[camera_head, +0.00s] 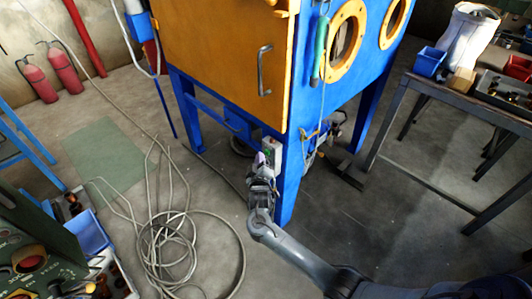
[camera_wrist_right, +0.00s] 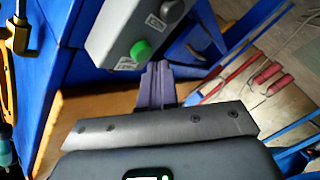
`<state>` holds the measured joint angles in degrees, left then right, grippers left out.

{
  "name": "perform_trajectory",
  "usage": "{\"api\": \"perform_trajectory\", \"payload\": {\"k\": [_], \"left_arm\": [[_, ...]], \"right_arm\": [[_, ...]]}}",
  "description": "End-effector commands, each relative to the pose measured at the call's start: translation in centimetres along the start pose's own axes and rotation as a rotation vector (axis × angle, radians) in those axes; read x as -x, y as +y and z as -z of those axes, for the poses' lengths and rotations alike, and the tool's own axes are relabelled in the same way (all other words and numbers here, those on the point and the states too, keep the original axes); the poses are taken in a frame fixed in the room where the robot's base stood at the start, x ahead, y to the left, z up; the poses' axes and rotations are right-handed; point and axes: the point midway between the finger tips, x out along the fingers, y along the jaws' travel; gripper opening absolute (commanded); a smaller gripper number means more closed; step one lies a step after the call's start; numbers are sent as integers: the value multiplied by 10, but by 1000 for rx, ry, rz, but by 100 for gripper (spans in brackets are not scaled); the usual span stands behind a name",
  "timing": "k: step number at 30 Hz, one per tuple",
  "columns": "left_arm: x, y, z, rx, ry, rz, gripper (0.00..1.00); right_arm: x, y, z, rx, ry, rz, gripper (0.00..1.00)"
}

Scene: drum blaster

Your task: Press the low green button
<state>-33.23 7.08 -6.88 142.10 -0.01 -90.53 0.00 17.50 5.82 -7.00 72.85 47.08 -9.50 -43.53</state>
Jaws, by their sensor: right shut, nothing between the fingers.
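The green button (camera_wrist_right: 141,50) is a round knob on the lower part of a grey control box (camera_wrist_right: 118,28) in the right wrist view. A dark knob (camera_wrist_right: 172,10) sits above it on the same box. In the head view the control box (camera_head: 272,146) is mounted low on the front blue leg of the cabinet. My right gripper (camera_head: 262,160) is beside the box. Its purple fingers (camera_wrist_right: 157,84) are shut and empty, close to the green button; I cannot tell whether they touch it. My left gripper is not in view.
The blue cabinet (camera_head: 320,100) has an orange door (camera_head: 225,60) with a handle (camera_head: 264,70). A coiled hose (camera_head: 180,245) lies on the floor at left. A workbench (camera_head: 450,97) stands at right. Fire extinguishers (camera_head: 63,70) are by the wall.

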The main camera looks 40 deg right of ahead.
Motion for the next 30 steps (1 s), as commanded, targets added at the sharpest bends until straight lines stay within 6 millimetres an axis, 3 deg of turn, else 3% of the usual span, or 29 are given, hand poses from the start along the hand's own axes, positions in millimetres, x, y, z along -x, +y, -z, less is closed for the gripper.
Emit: {"api": "perform_trajectory", "payload": {"k": [30], "left_arm": [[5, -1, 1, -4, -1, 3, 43]], "right_arm": [[-6, 6, -4, 0, 0, -2, 0]]}}
